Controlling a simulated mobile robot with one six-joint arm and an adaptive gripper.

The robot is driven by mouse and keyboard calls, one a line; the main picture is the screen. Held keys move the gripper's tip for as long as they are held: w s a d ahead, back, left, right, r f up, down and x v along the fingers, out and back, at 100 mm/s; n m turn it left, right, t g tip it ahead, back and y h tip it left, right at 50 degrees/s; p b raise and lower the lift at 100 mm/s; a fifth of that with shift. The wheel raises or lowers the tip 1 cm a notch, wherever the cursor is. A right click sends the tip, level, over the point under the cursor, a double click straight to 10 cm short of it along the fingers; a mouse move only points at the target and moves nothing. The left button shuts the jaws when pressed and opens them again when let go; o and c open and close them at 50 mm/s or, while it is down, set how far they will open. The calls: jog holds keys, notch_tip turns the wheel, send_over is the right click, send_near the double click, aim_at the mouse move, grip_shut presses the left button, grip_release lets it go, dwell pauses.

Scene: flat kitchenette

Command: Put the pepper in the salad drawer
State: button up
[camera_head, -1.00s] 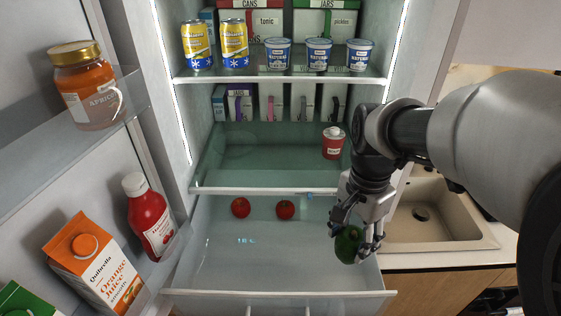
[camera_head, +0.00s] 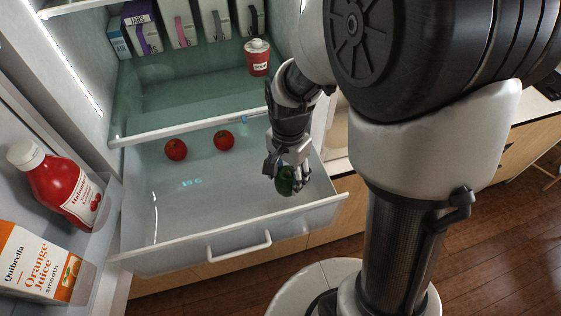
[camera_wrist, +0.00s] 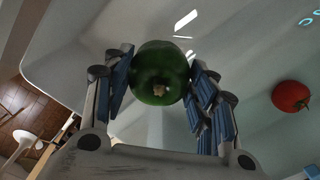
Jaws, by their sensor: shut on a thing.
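The pepper (camera_head: 286,183) is dark green and round. My gripper (camera_head: 288,178) is shut on it, with fingers on both sides. In the wrist view the pepper (camera_wrist: 160,72) sits between the blue finger pads of my gripper (camera_wrist: 160,85). The salad drawer (camera_head: 150,222) is the pulled-out clear drawer at the bottom of the fridge. My gripper and the pepper are at the drawer's right side, within its outline in the head view. Whether the pepper touches the drawer floor I cannot tell.
Two tomatoes (camera_head: 176,149) lie in the back of the drawer; one (camera_wrist: 291,96) shows in the wrist view. A ketchup bottle (camera_head: 62,190) and an orange juice carton (camera_head: 40,262) are in the door. The drawer's middle is clear.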

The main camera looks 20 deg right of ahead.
aim_at(287, 184)
jog(key=shift+f+b, duration=0.4)
jog(key=shift+f, duration=1.8)
jog(key=shift+f, duration=0.2)
jog(key=o, duration=1.1)
jog(key=shift+r, duration=0.1)
